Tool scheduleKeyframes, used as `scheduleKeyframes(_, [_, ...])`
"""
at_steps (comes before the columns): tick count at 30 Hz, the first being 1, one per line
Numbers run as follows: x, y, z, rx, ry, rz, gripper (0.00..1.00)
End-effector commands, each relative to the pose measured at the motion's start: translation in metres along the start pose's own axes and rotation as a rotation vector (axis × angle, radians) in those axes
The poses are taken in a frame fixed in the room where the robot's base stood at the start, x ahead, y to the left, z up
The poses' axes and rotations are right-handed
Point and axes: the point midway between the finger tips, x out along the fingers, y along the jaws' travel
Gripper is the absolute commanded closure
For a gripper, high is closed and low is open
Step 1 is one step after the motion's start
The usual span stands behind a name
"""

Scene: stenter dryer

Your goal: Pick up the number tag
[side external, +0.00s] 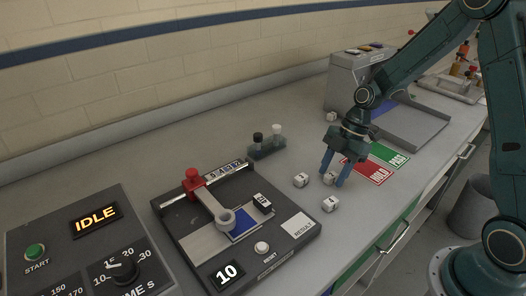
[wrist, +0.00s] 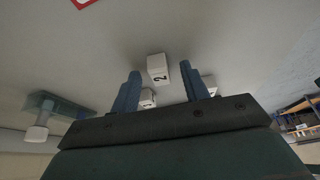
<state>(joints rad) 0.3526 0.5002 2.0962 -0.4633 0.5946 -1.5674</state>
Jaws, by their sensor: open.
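Several small white number tags, shaped like cubes, lie on the grey counter. In the side view one tag (side external: 301,180) is left of my gripper (side external: 333,172), another (side external: 330,204) is in front of it, and a third (side external: 329,178) shows between or just behind the fingers. In the wrist view a tag marked 2 (wrist: 157,68) shows between the two blue fingertips of my gripper (wrist: 160,72), with a second tag (wrist: 148,98) and a third (wrist: 211,83) partly hidden by the fingers. My gripper is open, pointing down. I cannot tell whether it touches a tag.
A tester with a red knob (side external: 193,176) stands at centre left, beside an IDLE control panel (side external: 85,240). A vial rack (side external: 266,150) is behind. Red HOLD (side external: 367,172) and green PASS (side external: 390,153) mats lie right.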

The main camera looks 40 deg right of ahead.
Motion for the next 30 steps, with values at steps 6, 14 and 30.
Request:
scheduleKeyframes(6, [0.0,0.0,0.0,0.0,0.0,0.0,0.56])
scheduleKeyframes(14, [0.0,0.0,0.0,0.0,0.0,0.0,1.0])
scheduleKeyframes(30, [-0.012,0.001,-0.005,-0.002,0.0,0.003,1.0])
